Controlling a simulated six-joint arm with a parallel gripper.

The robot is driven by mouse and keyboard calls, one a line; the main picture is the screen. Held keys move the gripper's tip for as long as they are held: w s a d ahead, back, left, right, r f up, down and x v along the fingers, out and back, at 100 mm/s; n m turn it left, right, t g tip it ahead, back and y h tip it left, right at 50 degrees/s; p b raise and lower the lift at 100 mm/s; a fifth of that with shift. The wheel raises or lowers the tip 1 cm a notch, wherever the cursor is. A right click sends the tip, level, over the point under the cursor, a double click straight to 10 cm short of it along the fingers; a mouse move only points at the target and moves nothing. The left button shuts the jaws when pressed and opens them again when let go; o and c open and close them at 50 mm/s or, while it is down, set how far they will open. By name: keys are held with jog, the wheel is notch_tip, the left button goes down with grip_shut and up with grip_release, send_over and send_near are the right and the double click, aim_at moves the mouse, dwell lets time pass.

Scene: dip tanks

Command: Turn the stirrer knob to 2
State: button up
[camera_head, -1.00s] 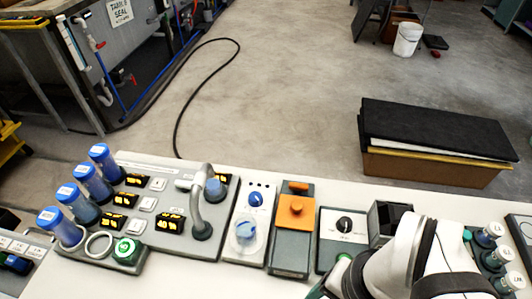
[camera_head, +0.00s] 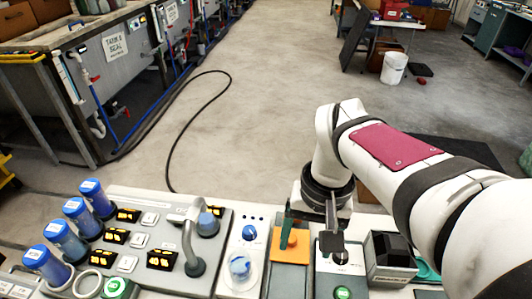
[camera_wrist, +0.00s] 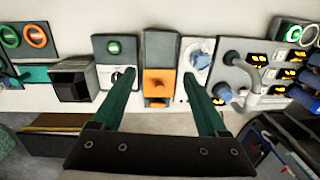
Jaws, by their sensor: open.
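A black knob (camera_head: 341,257) with a white dial is on a grey control box with a green button (camera_head: 343,292). It also shows in the wrist view (camera_wrist: 118,76), partly behind a finger. A blue knob (camera_head: 249,233) is on a white unit carrying a clear vessel of blue liquid (camera_head: 240,267). I cannot read labels to tell which is the stirrer knob, nor either setting. My gripper (camera_head: 310,247) is open and empty above the bench. In the wrist view, its green fingers (camera_wrist: 158,77) spread either side of the orange-topped box (camera_wrist: 158,82).
A black-topped box (camera_head: 391,255) stands right of the black-knob box. Left are a panel with yellow displays (camera_head: 160,258), a curved grey pipe (camera_head: 190,240) and several blue-capped bottles (camera_head: 78,212). Floor lies beyond the bench's far edge.

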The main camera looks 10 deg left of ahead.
jog(key=w+a+f+n, duration=0.1)
jog(key=w+a+n, duration=0.2)
jog(key=w+a, duration=0.3)
jog(key=n+h, duration=0.1)
jog(key=n, duration=0.2)
send_near(249, 230)
jog(key=shift+t, duration=0.3)
notch_tip(249, 230, down, 9)
jog(key=shift+s+r, duration=0.1)
jog(key=shift+s, duration=0.05)
grip_shut()
